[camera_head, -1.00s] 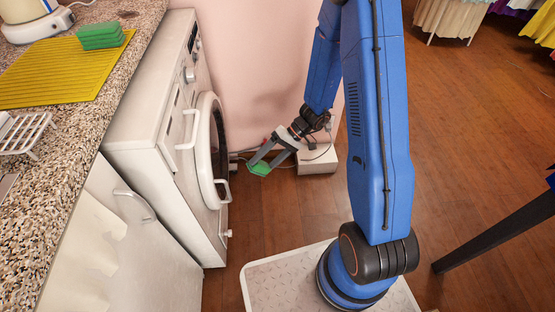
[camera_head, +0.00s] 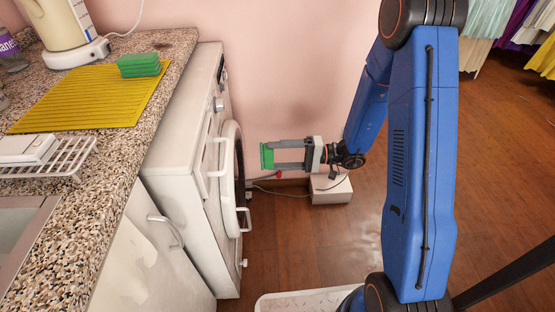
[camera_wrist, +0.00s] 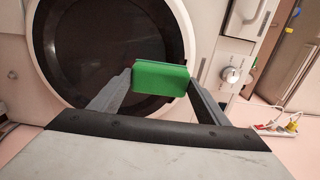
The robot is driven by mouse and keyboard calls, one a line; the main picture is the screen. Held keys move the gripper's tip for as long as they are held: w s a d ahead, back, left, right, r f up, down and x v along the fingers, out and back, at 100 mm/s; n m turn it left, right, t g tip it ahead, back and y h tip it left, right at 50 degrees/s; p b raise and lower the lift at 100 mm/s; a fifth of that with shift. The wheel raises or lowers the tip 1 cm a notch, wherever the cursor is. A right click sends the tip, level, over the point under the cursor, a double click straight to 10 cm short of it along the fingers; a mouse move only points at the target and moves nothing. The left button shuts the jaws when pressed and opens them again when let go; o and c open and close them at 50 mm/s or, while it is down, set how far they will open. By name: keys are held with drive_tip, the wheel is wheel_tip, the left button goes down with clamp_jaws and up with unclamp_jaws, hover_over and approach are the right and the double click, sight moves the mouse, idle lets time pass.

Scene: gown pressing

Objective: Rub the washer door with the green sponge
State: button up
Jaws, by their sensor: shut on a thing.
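My gripper (camera_head: 275,155) is shut on a green sponge (camera_head: 267,156), held level in the air to the right of the washer. The washer door (camera_head: 230,180) is round with a white rim and dark glass, seen nearly edge-on in the head view. A gap shows between sponge and door there. In the wrist view the sponge (camera_wrist: 160,79) sits between the fingertips of my gripper (camera_wrist: 160,85), in front of the lower right part of the dark door glass (camera_wrist: 110,45). The sponge hides part of the door rim.
Several green sponges (camera_head: 139,65) are stacked on a yellow mat (camera_head: 85,98) on the speckled counter. A white rack (camera_head: 60,160) and a kettle (camera_head: 62,25) stand there too. A white box (camera_head: 330,190) with cables lies on the floor by the wall.

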drive_tip(key=shift+a, duration=0.7)
drive_tip(key=a, duration=0.6)
drive_tip(key=w, duration=0.9)
drive_tip(key=shift+w+d, duration=0.3)
drive_tip(key=shift+d, duration=0.1)
drive_tip(key=shift+s, duration=2.35)
drive_tip(key=shift+a, duration=0.65)
drive_tip(key=shift+s, duration=0.1)
